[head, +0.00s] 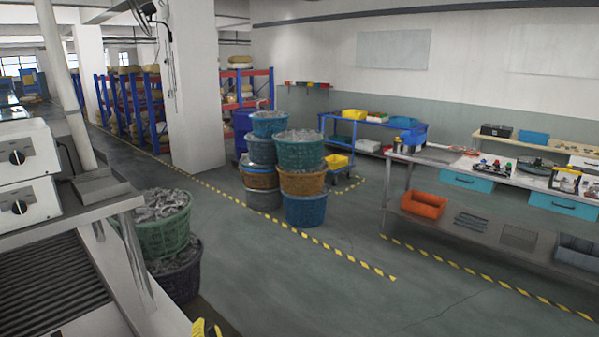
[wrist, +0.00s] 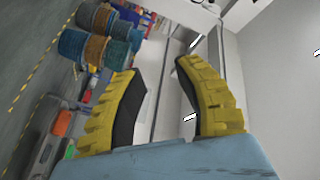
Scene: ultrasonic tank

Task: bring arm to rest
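My gripper (wrist: 160,78) shows in the wrist view with two yellow, black-lined fingers. The fingers are apart with nothing between them. The wrist view is tilted on its side, with the room beyond the fingers and nothing touching them. In the head view a small yellow and black piece (head: 205,328), likely part of my gripper, shows at the bottom edge; the rest of the arm is out of that view.
A steel counter (head: 85,211) with white control boxes (head: 25,202) stands at the left. A green basket (head: 165,230) is beside it. Stacked baskets (head: 300,182) stand mid-room. A workbench (head: 470,222) is at the right. The floor between is clear.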

